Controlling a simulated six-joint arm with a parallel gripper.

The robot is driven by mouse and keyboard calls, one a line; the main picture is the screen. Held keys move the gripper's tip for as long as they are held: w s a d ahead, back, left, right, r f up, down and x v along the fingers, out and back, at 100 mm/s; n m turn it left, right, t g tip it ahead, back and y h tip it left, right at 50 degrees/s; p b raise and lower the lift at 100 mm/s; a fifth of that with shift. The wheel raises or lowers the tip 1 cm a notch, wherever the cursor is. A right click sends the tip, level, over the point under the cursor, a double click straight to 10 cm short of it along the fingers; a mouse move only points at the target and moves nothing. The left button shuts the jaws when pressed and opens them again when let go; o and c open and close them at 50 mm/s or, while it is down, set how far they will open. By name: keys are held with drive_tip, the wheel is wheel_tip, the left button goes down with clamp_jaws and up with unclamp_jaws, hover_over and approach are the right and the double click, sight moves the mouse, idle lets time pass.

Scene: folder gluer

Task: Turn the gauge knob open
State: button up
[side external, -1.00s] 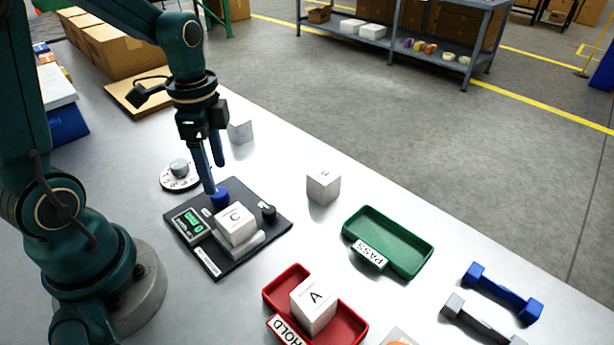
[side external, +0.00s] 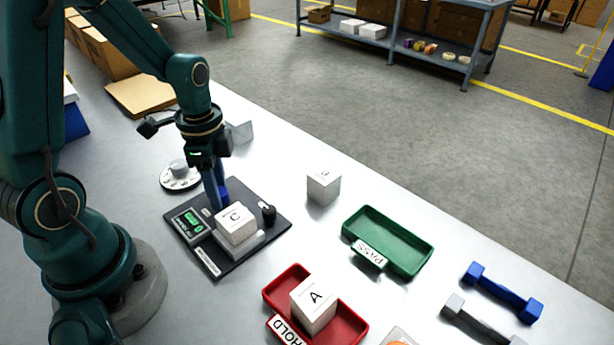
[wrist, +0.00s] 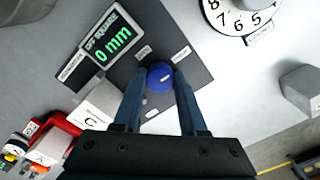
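The gauge (side external: 232,260) is a dark plate on the table with a lit display (wrist: 112,38) reading 0 mm. Its blue round knob (wrist: 160,76) sits between my fingertips (wrist: 160,72) in the wrist view, with no clear gap on either side. In the side view, my gripper (side external: 218,202) points down at the knob (side external: 225,193) and partly hides it. Small labels flank the knob, too small to read surely. A white block marked C (side external: 236,225) rests on the gauge, beside a black knob (side external: 268,211).
A white numbered dial (side external: 180,178) stands behind the gauge. A white block (side external: 323,186) and a green PASS tray (side external: 420,258) lie to the right. A red HOLD tray (side external: 350,331) holds block A (side external: 313,303). Blue (side external: 503,292) and grey bars lie at far right.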

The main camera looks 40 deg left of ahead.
clamp_jaws()
drive_tip(key=shift+n, duration=0.3)
drive_tip(key=n, duration=0.2)
drive_tip(key=shift+n, duration=0.4)
drive_tip(key=n, duration=1)
drive_tip(key=shift+n, duration=2.2)
